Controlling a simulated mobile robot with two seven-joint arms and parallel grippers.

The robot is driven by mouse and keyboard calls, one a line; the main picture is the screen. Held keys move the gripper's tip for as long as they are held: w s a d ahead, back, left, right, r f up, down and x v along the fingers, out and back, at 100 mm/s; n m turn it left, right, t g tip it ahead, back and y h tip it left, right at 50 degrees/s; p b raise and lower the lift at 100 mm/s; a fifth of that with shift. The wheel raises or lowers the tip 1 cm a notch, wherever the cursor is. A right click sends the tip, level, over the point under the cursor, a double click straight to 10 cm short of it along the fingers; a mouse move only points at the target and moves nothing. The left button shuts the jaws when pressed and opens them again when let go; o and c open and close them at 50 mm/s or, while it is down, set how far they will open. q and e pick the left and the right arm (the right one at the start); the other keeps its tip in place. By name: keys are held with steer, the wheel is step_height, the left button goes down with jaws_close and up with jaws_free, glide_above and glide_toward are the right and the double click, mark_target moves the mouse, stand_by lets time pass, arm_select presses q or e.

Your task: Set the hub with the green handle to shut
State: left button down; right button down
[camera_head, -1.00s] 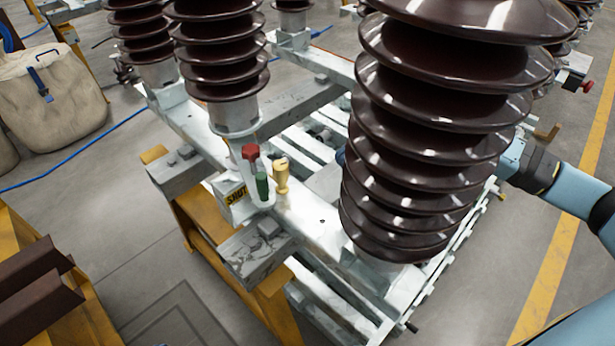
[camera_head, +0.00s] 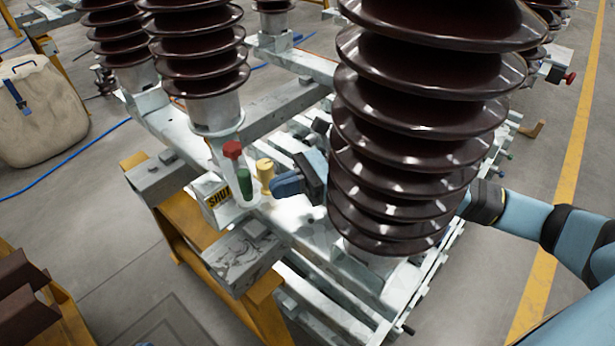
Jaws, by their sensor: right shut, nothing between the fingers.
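The green handle (camera_head: 245,184) stands up at the near end of the white frame, in front of a pale hub whose other details are too small to tell. A yellow "SHUT" label (camera_head: 218,198) is just left of it. A red-topped handle (camera_head: 232,150) rises behind it and a yellow handle (camera_head: 265,172) stands to its right. My right gripper (camera_head: 280,185) reaches from behind the big brown insulator. Its blue fingers are shut and empty, just right of the yellow handle and apart from the green one. My left gripper is not in view.
The large ribbed insulator (camera_head: 405,150) hides much of my right forearm. Two more insulators (camera_head: 200,60) stand behind the handles. A grey metal block (camera_head: 243,250) juts out in front. Open floor (camera_head: 120,240) lies to the left.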

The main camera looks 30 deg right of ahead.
mark_target(260, 196)
steer(key=shift+a, duration=0.9)
steer(key=shift+s+a, duration=0.15)
steer(key=shift+a, duration=1.4)
steer(key=shift+d+f, duration=0.1)
steer(key=shift+d, duration=0.05)
